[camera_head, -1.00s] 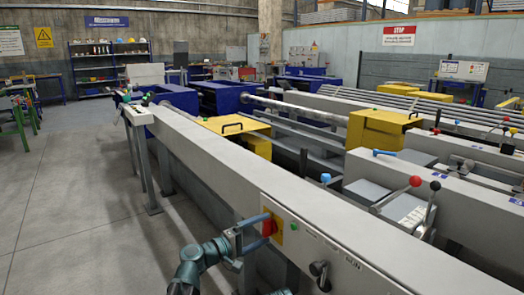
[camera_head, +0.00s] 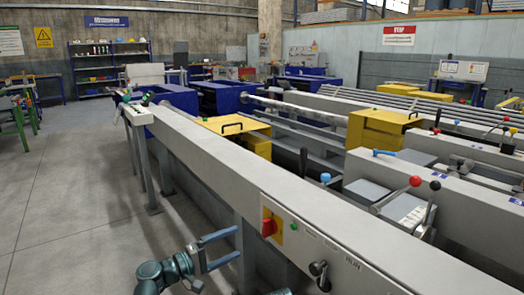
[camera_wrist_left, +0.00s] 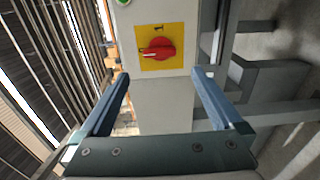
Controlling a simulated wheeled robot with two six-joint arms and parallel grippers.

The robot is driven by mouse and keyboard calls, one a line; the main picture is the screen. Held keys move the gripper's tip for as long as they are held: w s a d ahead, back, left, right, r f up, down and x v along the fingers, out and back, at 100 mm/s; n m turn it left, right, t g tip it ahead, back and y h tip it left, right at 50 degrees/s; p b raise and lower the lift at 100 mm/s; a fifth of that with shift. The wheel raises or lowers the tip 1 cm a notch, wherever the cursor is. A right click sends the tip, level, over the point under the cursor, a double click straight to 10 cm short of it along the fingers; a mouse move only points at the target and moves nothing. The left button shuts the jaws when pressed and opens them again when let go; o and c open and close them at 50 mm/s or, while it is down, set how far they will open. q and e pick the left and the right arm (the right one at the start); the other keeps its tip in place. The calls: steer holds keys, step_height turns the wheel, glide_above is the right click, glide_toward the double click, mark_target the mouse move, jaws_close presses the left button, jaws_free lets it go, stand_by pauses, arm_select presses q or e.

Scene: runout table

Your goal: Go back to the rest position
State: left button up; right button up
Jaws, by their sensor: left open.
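My left gripper (camera_head: 232,248) is open and empty at the lower middle of the head view, left of the grey machine beam. Its two blue-grey fingers point toward the beam's front face. In the left wrist view the open fingers (camera_wrist_left: 160,88) stand apart, below a red rotary switch (camera_wrist_left: 159,49) on a yellow plate. Nothing is between the fingertips but the bare grey panel beyond. The same red switch (camera_head: 268,227) shows in the head view on the beam's side, to the right of the gripper and clear of it. My right gripper is not in view.
The long grey beam (camera_head: 215,165) runs across close to my left arm. A black knob (camera_head: 319,270) and a green button (camera_head: 294,226) sit on its side. Levers with red and black balls stand at the right. The floor (camera_head: 75,215) at the left is clear.

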mark_target(264, 230)
arm_select(q)
steer(key=x, duration=1.1)
steer(key=shift+w+d, duration=0.15)
steer(key=m, duration=0.2)
steer(key=shift+m, duration=0.4)
steer(key=m, duration=1.2)
steer(key=shift+s, duration=0.3)
